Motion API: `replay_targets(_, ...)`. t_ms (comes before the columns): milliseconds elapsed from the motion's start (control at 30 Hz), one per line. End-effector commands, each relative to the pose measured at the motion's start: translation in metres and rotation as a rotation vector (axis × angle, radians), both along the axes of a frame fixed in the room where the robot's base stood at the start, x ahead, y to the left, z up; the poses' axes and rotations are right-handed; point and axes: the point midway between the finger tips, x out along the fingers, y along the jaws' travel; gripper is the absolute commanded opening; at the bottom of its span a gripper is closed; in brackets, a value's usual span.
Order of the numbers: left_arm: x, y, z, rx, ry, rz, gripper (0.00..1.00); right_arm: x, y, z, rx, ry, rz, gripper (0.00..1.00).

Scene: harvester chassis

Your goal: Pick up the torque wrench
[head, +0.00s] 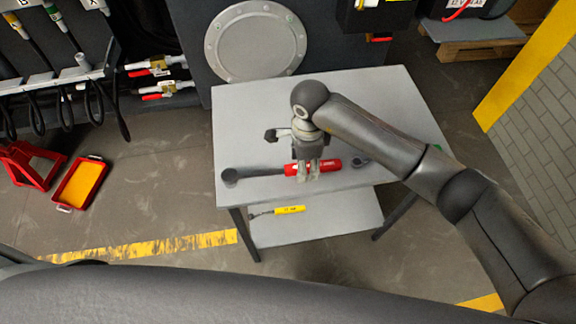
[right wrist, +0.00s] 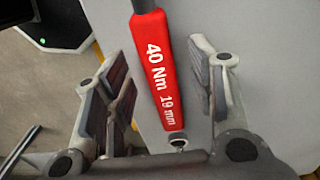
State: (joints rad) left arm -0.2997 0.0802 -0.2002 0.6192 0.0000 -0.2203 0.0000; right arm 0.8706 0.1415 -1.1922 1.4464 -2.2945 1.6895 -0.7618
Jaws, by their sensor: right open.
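The torque wrench (head: 327,165) lies on the grey table, with its red handle to the right and its dark shaft and head to the left. In the right wrist view its red handle (right wrist: 158,70) reads "40 Nm 19 mm". My right gripper (head: 308,174) points down over the handle and hides part of it. In the right wrist view the fingers of my right gripper (right wrist: 164,98) are spread, one on each side of the handle, with gaps visible. My left gripper is not in view.
The table top (head: 380,95) is mostly clear behind my gripper. A dark round end (head: 360,161) shows right of the handle. A yellow-handled tool (head: 290,210) lies on the lower shelf. A red tray (head: 80,184) sits on the floor at left.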

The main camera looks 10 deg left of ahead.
Motion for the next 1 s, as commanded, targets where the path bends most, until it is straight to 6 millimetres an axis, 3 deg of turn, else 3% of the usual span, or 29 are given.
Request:
replay_targets(133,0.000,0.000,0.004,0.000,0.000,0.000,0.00,-0.001,-0.001,-0.015,-0.001,0.002,-0.002,0.51)
replay_targets(367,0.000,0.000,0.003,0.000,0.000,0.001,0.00,0.000,-0.001,-0.017,0.000,0.000,0.000,0.51)
replay_targets(767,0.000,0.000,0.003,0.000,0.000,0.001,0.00,0.000,-0.001,-0.017,0.000,0.000,-0.001,0.02)
replay_targets(1000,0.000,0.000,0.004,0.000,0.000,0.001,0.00,0.000,0.000,-0.016,0.003,-0.001,-0.001,0.00)
